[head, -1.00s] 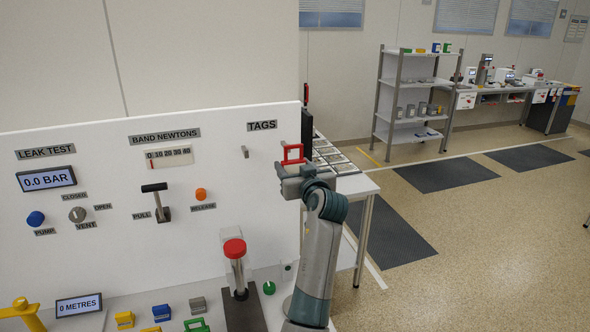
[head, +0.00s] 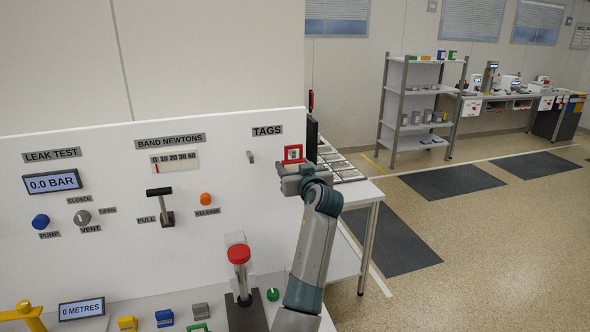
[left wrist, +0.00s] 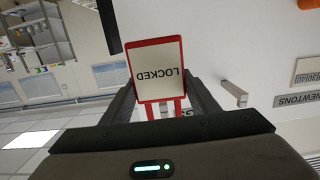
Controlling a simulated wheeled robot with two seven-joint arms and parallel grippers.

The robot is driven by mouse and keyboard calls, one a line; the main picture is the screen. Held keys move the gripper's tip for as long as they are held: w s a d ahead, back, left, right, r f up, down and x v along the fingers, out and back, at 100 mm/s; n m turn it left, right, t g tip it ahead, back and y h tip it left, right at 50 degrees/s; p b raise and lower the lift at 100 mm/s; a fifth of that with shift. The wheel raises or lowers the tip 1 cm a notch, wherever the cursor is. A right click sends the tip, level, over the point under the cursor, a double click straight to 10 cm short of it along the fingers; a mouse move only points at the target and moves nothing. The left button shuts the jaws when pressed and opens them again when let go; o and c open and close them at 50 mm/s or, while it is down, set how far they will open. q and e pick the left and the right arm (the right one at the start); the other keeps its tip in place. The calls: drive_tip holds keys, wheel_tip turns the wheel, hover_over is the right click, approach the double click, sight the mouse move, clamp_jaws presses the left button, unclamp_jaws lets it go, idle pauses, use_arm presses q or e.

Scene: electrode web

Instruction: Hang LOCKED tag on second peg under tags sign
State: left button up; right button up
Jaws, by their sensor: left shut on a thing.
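The LOCKED tag (head: 293,148) has a red frame; its white face with black lettering fills the middle of the left wrist view (left wrist: 158,72), upside down there. My left gripper (head: 292,169) is shut on the tag's red lower end and holds it in front of the white board, below and right of the TAGS sign (head: 267,131). One bare grey peg (head: 251,157) sticks out under the sign's left end, left of the tag; a peg also shows in the left wrist view (left wrist: 234,93). I cannot clearly make out a second peg. My right gripper is out of view.
The board carries a lever (head: 160,205), an orange release button (head: 205,199) and a band gauge (head: 175,161). A red-capped post (head: 239,255) stands below. A side table with trays (head: 345,170) lies past the board's right edge.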

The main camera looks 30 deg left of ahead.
use_arm(q)
drive_tip(key=shift+w+a, duration=0.45)
drive_tip(key=shift+a, duration=0.05)
drive_tip(key=shift+w+a+f+b, duration=0.5)
drive_tip(key=shift+f+b, duration=0.15)
drive_tip(key=shift+b, duration=0.45)
drive_tip(key=o, duration=1.3)
drive_tip(key=shift+s+d, duration=0.1)
drive_tip(key=shift+s, duration=0.05)
